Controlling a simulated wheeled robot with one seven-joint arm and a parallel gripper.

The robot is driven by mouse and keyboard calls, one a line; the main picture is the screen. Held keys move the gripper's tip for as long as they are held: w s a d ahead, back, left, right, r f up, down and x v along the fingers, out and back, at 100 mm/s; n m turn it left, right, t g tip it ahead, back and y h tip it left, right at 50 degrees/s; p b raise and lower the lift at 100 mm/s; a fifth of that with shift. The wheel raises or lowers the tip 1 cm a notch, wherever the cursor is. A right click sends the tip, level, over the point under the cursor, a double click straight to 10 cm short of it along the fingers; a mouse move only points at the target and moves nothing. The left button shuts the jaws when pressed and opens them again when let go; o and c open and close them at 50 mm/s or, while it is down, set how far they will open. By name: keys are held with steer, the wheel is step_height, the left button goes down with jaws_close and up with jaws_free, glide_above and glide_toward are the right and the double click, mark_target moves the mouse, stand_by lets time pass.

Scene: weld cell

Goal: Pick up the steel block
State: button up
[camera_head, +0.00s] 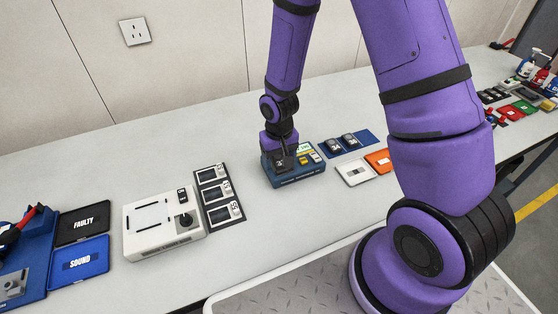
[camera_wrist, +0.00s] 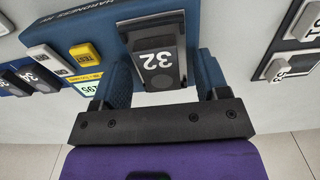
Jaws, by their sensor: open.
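A dark grey block marked 32 (camera_wrist: 160,55) sits at the blue hardness tester (camera_wrist: 92,28), between the fingers of my open gripper (camera_wrist: 163,68) in the wrist view. The fingers stand on either side of it; whether they touch it I cannot tell. In the head view my gripper (camera_head: 279,152) is down at the left part of the blue tester (camera_head: 296,179), and the arm end hides much of the block there. The tester has a yellow TEST button (camera_wrist: 85,52) and a small green display (camera_wrist: 90,88) beside the block.
Dark blocks (camera_head: 349,139) lie on a blue mat right of the tester, near white (camera_head: 355,173) and orange (camera_head: 379,160) trays. Left are a dark mat with pale-labelled blocks (camera_head: 215,192), a white device (camera_head: 150,243), and black FAULTY (camera_head: 83,232) and blue SOUND (camera_head: 80,275) trays.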

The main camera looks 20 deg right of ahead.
steer(key=shift+c, duration=0.5)
steer(key=c, duration=1.1)
steer(key=shift+r, duration=0.1)
